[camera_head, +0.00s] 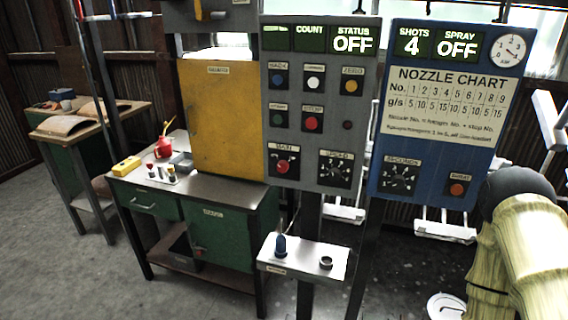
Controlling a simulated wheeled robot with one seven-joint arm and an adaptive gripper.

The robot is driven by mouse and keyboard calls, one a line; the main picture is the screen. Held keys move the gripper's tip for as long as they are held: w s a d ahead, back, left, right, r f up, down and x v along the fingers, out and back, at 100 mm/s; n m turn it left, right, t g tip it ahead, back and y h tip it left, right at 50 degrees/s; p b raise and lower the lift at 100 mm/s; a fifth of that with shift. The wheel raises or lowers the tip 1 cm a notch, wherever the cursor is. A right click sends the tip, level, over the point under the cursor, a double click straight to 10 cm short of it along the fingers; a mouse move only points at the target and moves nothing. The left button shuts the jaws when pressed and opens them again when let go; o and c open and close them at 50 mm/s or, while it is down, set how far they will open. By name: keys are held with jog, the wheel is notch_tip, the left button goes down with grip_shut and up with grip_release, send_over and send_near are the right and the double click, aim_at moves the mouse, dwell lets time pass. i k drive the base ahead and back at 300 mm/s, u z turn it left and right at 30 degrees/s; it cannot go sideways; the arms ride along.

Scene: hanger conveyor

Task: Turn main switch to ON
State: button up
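The main switch (282,167) is a red rotary knob under a label that seems to read MAIN. It sits at the lower left of the grey control panel (330,180). The status display (353,40) at the panel's top right reads OFF. The knob's exact pointer direction is too small to tell. My arm shows at the right edge as pale yellow links with a dark joint. My gripper is out of the picture, so its opening and anything in it are hidden.
A dark speed dial (335,169) is right of the switch, with several buttons above. A blue spray panel (431,110) stands to the right, near my arm. A small shelf (303,262) with a blue-tipped object juts out below. A yellow cabinet (222,120) and green workbench (223,236) are left.

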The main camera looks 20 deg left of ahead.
aim_at(282, 166)
jog(key=z, duration=2.55)
jog(key=k, duration=1.9)
jog(key=u, duration=2.5)
